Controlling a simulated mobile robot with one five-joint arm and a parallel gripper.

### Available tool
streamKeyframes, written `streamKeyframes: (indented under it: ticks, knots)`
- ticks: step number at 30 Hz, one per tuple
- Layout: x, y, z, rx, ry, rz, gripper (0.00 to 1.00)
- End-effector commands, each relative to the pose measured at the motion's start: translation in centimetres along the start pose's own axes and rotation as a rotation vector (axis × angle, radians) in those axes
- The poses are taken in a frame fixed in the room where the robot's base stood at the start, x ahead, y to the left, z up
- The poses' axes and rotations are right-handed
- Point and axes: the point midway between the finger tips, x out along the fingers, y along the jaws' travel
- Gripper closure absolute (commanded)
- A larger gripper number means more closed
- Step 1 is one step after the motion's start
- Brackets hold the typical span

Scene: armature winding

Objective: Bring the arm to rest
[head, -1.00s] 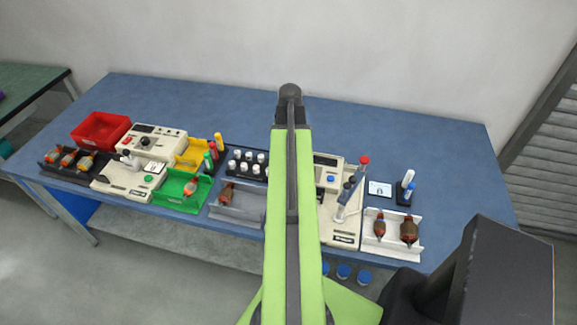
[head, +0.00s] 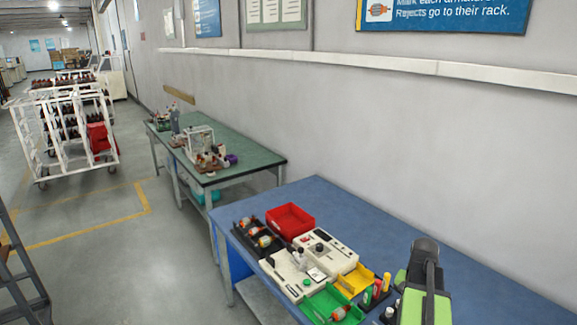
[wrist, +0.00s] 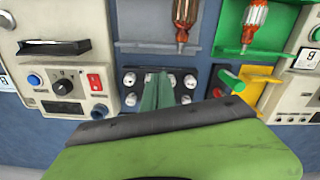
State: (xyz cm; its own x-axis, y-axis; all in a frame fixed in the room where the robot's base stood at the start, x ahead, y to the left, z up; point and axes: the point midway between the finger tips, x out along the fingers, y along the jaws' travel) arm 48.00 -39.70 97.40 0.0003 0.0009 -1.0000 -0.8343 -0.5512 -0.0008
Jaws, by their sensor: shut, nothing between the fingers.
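My arm (head: 425,290), green with dark parts, shows at the lower right of the head view over the blue bench (head: 385,222). My gripper (wrist: 160,80) shows in the wrist view as two narrow green fingers close together, shut and empty. Its tips appear over a black rack (wrist: 205,83) with several white-topped pieces; I cannot tell whether they touch it. The tips are hidden from the head view.
A green tray (head: 318,306) with an armature, a yellow tray (head: 352,280), a red bin (head: 291,221) and a beige instrument (head: 328,250) crowd the bench's left part. A grey tray (wrist: 155,47) holds another armature. A green bench (head: 225,155) stands beyond; the bench's back strip is clear.

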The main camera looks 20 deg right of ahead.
Motion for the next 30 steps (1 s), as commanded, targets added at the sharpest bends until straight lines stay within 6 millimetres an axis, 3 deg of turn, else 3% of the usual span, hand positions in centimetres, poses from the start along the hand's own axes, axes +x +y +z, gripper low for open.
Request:
streamKeyframes:
  ticks: [1,5,6,9,12,15,17,19,30]
  knots:
    - [0.0,-4.5,1.8,-0.083,0.000,0.000,1.00]
    - [0.0,-14.5,7.5,-0.292,0.000,0.000,1.00]
    - [0.0,-17.3,9.6,-0.360,0.000,0.000,1.00]
    - [0.0,-23.4,15.7,-0.540,0.000,0.001,1.00]
    - [0.0,-27.7,21.7,-0.707,0.000,0.001,1.00]
    - [0.0,-30.0,26.3,-0.839,0.000,0.001,1.00]
    - [0.0,-30.4,28.2,-0.907,0.000,0.001,1.00]
    - [0.0,-29.5,28.3,-0.965,0.000,0.001,1.00]
    - [0.0,-29.7,28.0,-0.993,0.000,0.001,1.00]
